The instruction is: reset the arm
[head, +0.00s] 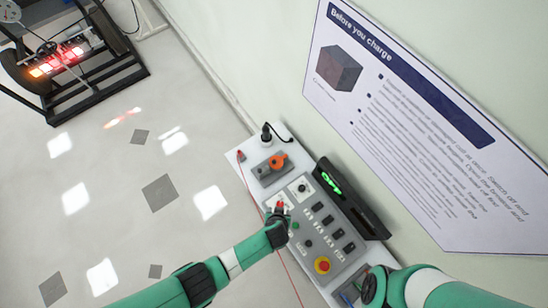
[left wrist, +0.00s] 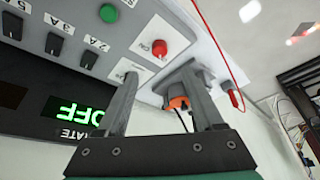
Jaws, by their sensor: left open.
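My left gripper (head: 277,214) is over the grey control panel (head: 305,246), beside a red knob (head: 281,204). In the left wrist view its two fingers (left wrist: 160,72) are apart with nothing held between them. The red knob (left wrist: 160,48) shows just beyond the fingertips, on a white plate; I cannot tell whether a finger touches it. My right arm comes in at the lower right, and its dark end (head: 372,288) is at the panel's near right side. The right fingers cannot be made out.
A display (head: 331,183) with green text stands behind the panel; it reads OFF in the wrist view (left wrist: 75,110). An orange connector (head: 278,161), black plug (head: 266,133) and red emergency button (head: 322,265) are close by. A wall sign (head: 420,130) hangs behind. A black frame (head: 90,75) stands far left.

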